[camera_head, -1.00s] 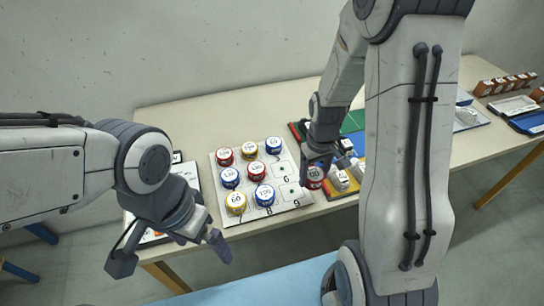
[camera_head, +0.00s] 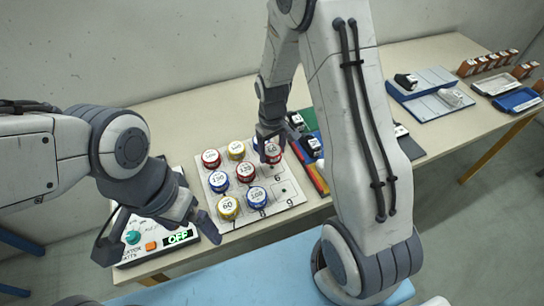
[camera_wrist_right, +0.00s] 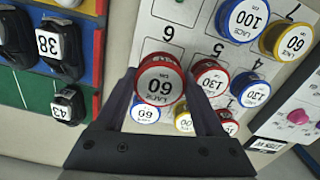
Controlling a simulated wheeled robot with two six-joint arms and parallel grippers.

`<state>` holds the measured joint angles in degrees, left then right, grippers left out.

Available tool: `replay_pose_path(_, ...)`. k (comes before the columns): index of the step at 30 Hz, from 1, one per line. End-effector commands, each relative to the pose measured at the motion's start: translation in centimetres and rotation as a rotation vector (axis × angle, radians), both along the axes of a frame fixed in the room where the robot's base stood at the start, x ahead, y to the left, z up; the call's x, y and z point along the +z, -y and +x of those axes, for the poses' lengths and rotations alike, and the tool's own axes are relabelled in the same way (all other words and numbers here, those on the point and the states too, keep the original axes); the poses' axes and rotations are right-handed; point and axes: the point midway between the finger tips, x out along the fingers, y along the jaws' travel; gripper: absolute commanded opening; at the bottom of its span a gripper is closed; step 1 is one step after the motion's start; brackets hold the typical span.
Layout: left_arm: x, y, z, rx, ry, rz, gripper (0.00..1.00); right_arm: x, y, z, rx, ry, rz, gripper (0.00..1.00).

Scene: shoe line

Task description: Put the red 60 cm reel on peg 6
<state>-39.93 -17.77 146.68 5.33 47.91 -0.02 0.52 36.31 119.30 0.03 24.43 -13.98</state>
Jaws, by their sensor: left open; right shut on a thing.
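My right gripper (camera_head: 268,136) is shut on the red 60 cm reel (camera_head: 273,153), held upright above the right side of the white peg board (camera_head: 290,198). In the right wrist view, the red reel (camera_wrist_right: 158,80) sits between the fingers of the right gripper (camera_wrist_right: 162,96), its 60 label facing the camera. The printed 6 (camera_wrist_right: 168,30) shows just beside it. Peg 6 cannot be made out in the wrist view, where the reel covers that area. My left gripper (camera_head: 160,238) is open and empty in front of the board's left side.
Several red, yellow and blue reels stand on the board, including a red 130 reel (camera_wrist_right: 210,78) close beside the held one. A panel (camera_head: 150,238) with a green OFF display lies left. A colored rack (camera_head: 313,172) stands right of the board.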

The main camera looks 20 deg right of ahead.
Motion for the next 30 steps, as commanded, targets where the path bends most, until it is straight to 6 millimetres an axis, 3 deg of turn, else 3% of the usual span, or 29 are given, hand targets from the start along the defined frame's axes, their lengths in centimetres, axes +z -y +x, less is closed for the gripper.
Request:
replay_pose_path(10,0.9,0.0,0.0,0.000,0.000,0.000,1.00,-3.9,0.0,0.1,-0.004,-0.003,0.000,0.15)
replay_pose_path(30,0.0,0.0,0.0,0.000,0.000,0.000,1.00,-5.4,0.0,0.1,-0.004,0.000,0.000,0.15)
